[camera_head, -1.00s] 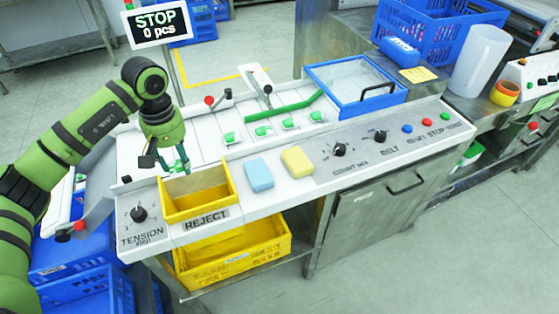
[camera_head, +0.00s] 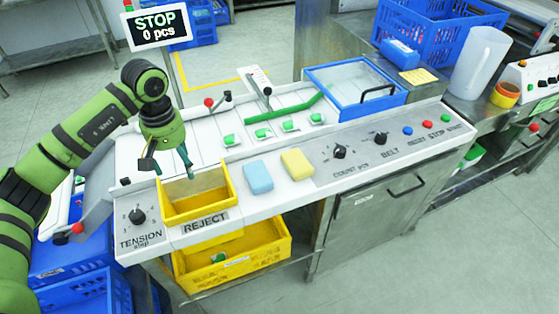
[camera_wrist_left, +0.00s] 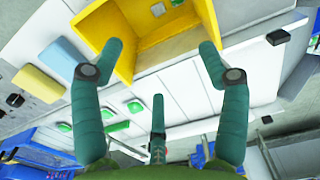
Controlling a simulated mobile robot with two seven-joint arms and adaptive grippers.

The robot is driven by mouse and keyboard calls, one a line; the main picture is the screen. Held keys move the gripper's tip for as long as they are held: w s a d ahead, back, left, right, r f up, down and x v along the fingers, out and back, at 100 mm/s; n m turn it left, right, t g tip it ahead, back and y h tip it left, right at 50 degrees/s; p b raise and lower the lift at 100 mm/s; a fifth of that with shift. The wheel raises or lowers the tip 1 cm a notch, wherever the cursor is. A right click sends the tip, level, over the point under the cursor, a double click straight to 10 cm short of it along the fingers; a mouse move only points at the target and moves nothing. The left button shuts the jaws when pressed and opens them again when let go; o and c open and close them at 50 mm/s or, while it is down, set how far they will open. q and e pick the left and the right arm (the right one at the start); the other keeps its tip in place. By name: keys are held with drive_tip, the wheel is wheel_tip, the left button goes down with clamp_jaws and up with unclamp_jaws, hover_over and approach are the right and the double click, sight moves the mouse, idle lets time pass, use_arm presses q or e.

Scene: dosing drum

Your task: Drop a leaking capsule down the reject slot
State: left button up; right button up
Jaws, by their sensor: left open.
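The open yellow reject slot (camera_head: 195,207), labelled REJECT, is at the left front of the machine; it also shows in the left wrist view (camera_wrist_left: 122,58). My left gripper (camera_head: 188,172) is over its back edge, open and empty; in the left wrist view its fingers (camera_wrist_left: 161,48) are spread apart before the slot. A green and white capsule (camera_head: 218,258) lies in the yellow crate (camera_head: 232,270) below the slot. Several green and white capsules (camera_head: 288,126) sit on the white belt behind. I cannot tell from the frames whether any leaks. My right gripper is not in view.
A blue sponge (camera_head: 258,177) and a yellow sponge (camera_head: 297,163) lie right of the slot. A tension knob (camera_head: 137,215) is to its left. A blue-framed clear cover (camera_head: 355,82) and a green guide bar (camera_head: 290,110) are behind. The display (camera_head: 157,25) reads STOP, 0 pcs.

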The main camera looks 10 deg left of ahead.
use_arm(q)
wheel_tip(320, 180, up, 11)
idle(0.3)
